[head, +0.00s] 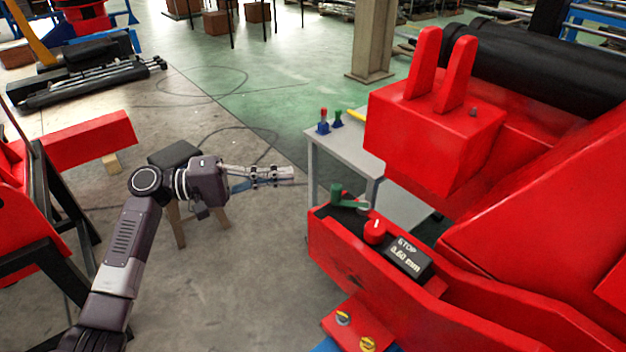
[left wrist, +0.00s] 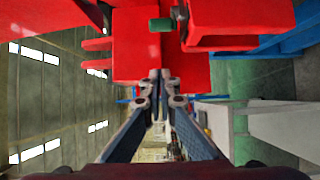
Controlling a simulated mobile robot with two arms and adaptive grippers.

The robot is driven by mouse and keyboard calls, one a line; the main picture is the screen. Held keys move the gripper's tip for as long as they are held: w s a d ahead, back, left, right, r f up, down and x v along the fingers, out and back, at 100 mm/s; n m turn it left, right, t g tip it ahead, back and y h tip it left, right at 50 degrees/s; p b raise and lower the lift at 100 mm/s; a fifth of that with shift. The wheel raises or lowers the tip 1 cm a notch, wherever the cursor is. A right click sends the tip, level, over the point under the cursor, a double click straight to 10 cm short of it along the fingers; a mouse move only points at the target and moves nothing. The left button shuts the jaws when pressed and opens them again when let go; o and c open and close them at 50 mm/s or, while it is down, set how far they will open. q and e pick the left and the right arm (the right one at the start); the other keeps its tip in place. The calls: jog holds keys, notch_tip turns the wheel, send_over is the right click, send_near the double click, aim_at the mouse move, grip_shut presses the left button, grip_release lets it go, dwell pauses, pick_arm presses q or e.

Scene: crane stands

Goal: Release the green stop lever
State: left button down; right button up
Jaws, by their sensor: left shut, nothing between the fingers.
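My right gripper is not in view.
Beside the lever are a red knob (head: 375,232) and a black block (head: 407,259) reading "STOP 0.60 mm". A red machine body (head: 435,130) rises behind. A grey table (head: 345,147) carries small blue-based items. A dark stool (head: 175,153) stands behind my left arm.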

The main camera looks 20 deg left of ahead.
pick_arm(q)
jog(key=p+x, duration=0.4)
jog(key=x, duration=0.6)
jog(key=s+p, duration=0.1)
jog(key=s, duration=0.3)
jog(key=shift+s+d+p, duration=0.1)
jog(key=shift+p, duration=0.2)
